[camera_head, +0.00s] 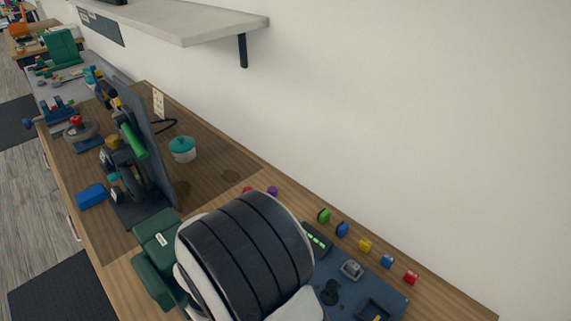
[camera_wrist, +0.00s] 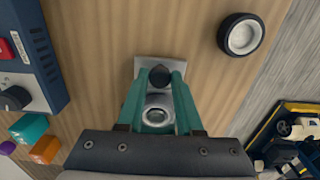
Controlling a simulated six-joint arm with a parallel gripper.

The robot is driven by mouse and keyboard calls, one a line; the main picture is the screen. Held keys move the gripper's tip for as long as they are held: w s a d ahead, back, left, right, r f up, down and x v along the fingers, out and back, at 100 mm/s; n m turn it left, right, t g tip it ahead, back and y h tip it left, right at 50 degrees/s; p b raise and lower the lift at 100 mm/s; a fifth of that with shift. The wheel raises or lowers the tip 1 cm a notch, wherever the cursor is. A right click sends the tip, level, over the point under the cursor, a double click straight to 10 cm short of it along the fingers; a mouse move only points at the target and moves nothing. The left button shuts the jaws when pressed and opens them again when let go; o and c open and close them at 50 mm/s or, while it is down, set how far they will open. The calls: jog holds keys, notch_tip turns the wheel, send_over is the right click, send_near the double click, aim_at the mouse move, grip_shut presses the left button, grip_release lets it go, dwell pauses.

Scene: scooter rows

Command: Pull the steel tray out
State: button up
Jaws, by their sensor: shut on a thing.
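In the wrist view, a small grey metal piece (camera_wrist: 152,62), which looks like the steel tray, lies on the wood surface. A dark round knob (camera_wrist: 160,76) shows at it, between the tips of my gripper (camera_wrist: 161,80). The teal fingers are shut on this knob. A round shiny metal part (camera_wrist: 158,113) shows between the fingers, nearer the palm. The fingers and palm hide much of what lies under them. In the head view my own arm covers the near bench, and I cannot make out the gripper or the tray there.
In the wrist view, a black-tyred wheel (camera_wrist: 241,35) lies upper right, a blue device (camera_wrist: 35,58) left, orange and teal blocks (camera_wrist: 30,128) lower left, and a dark bin with a toy car (camera_wrist: 298,130) right. Bare wood lies between.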

jog(key=shift+s+d, duration=0.65)
jog(key=shift+w+a, duration=0.1)
dwell(0.3)
